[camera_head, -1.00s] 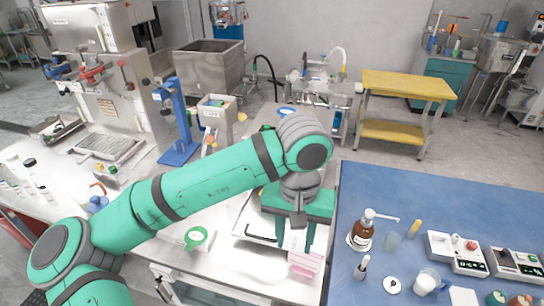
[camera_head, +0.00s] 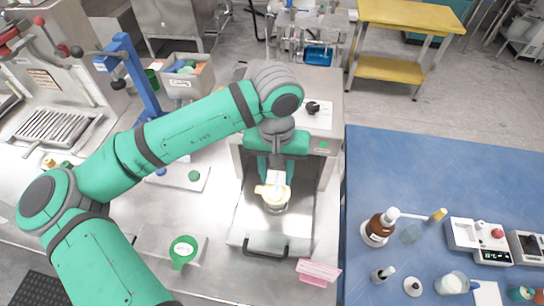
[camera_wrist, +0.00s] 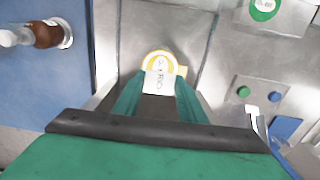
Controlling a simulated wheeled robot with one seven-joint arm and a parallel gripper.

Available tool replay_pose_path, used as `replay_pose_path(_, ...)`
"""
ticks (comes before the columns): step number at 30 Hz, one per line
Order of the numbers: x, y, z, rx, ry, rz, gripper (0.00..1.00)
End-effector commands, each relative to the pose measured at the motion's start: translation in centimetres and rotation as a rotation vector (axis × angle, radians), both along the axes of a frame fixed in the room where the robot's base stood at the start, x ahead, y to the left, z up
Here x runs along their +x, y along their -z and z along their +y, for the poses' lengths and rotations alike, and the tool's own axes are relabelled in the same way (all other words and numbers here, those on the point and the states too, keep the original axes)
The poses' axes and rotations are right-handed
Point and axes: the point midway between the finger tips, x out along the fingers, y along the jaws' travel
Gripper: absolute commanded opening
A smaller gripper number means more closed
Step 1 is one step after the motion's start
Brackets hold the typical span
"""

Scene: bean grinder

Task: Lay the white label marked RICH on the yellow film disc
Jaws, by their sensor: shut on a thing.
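My gripper (camera_head: 276,172) is shut on the white label (camera_wrist: 157,82), which carries dark lettering, partly legible in the wrist view. The label stands out between the fingertips and also shows in the head view (camera_head: 276,178). The yellow film disc (camera_wrist: 152,55) lies just beyond the fingertips, with a small tab at its side. In the head view the disc (camera_head: 262,189) sits on top of a round metal piece. The label covers part of the disc in the wrist view; I cannot tell whether they touch.
The round piece stands on a metal tray (camera_head: 240,222) with a black handle (camera_head: 266,250), in front of a machine housing. A green tagged disc (camera_head: 183,248) is to the left. A pink block (camera_head: 318,271) lies at the front right. The blue table (camera_head: 400,160) is on the right.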

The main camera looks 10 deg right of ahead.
Motion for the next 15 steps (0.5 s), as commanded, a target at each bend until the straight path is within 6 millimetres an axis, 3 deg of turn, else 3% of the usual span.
replay_pose_path(15,-0.36,0.46,-0.02,0.002,0.008,0.000,0.17)
